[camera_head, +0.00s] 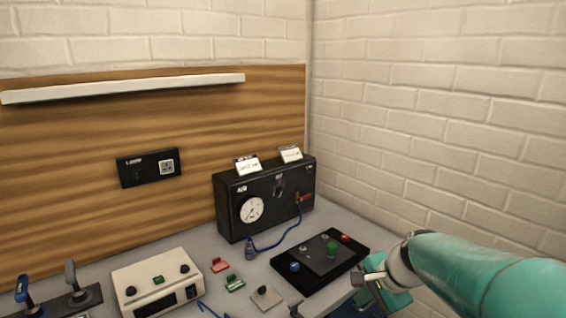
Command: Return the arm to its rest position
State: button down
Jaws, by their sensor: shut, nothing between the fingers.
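My teal arm reaches in from the lower right edge. My gripper (372,284) is at its end, low in the picture, in front of the right end of the black control panel (318,262). It looks shut, and I see nothing held in it. The fingertips are small and partly lost against the dark parts below. No sealed cylinder can be made out clearly in this view.
A black gauge box (265,196) with a blue cable stands in the corner. A white instrument box (157,284), levers (72,280) and small red (219,265) and green (234,284) pieces lie left on the grey bench. A brick wall (440,130) bounds the right.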

jog(key=s+a+r+n+h, duration=0.1)
jog(key=s+r+n, duration=0.1)
jog(key=s+n, duration=0.4)
jog(key=s+r+n+t+h, duration=0.1)
jog(key=s+n, duration=0.5)
jog(key=s, duration=0.6)
jog(key=shift+s+a+r+n+h, duration=0.3)
jog(key=shift+a+r+h, duration=0.1)
jog(key=shift+r+h, duration=0.35)
jog(key=shift+f, duration=0.1)
